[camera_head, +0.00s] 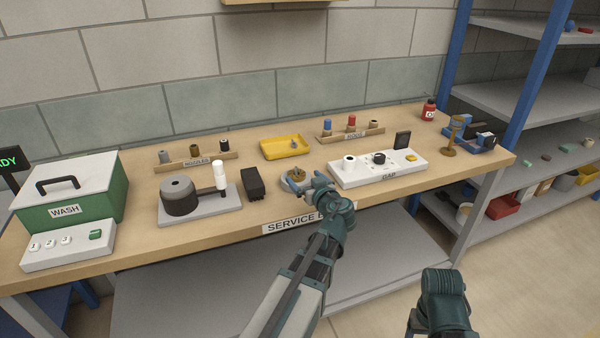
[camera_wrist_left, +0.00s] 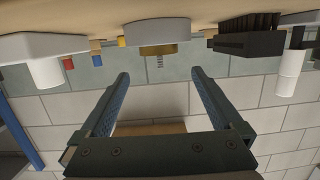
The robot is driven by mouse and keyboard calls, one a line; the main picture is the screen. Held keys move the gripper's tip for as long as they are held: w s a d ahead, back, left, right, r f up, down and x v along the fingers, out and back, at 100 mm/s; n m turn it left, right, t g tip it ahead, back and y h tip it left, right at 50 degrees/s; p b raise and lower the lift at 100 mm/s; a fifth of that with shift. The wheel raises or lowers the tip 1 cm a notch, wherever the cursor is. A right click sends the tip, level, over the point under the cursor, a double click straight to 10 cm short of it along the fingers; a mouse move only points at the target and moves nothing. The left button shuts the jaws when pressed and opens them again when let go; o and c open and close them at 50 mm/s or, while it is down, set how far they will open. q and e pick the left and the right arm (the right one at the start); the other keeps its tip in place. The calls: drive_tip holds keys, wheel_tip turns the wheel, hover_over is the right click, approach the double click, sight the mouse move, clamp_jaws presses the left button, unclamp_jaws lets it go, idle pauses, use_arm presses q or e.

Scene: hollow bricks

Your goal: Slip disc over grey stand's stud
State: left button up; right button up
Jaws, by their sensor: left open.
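A small grey stand (camera_head: 285,183) sits near the front edge of the bench, with a brass-coloured piece (camera_head: 297,173) on top. In the left wrist view, which is upside down, the grey stand (camera_wrist_left: 150,30) carries a round brass part (camera_wrist_left: 158,49) and a thin, ridged, spring-like stud (camera_wrist_left: 160,62). I cannot tell whether the brass part is the disc; no separate loose disc shows clearly. My left gripper (camera_head: 310,187) is at the stand's front right side. Its fingers (camera_wrist_left: 161,76) are open and empty, pointing towards the stud, apart from it. My right gripper is out of view.
A black brush-like block (camera_head: 253,183) and a grey plate with a dark cylinder (camera_head: 180,197) stand left of the stand. The white GAP unit (camera_head: 378,172) is close on the right. A yellow tray (camera_head: 285,147) and two peg racks are behind.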

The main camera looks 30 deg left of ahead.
sight(296, 170)
use_arm(q)
drive_tip(key=p+v, duration=0.1)
drive_tip(key=v, duration=0.7)
drive_tip(key=shift+s+d, duration=0.2)
drive_tip(key=shift+d, duration=0.1)
drive_tip(key=b+x, duration=0.2)
drive_tip(key=x, duration=1.2)
drive_tip(key=shift+r, duration=0.15)
drive_tip(key=shift+s, duration=0.15)
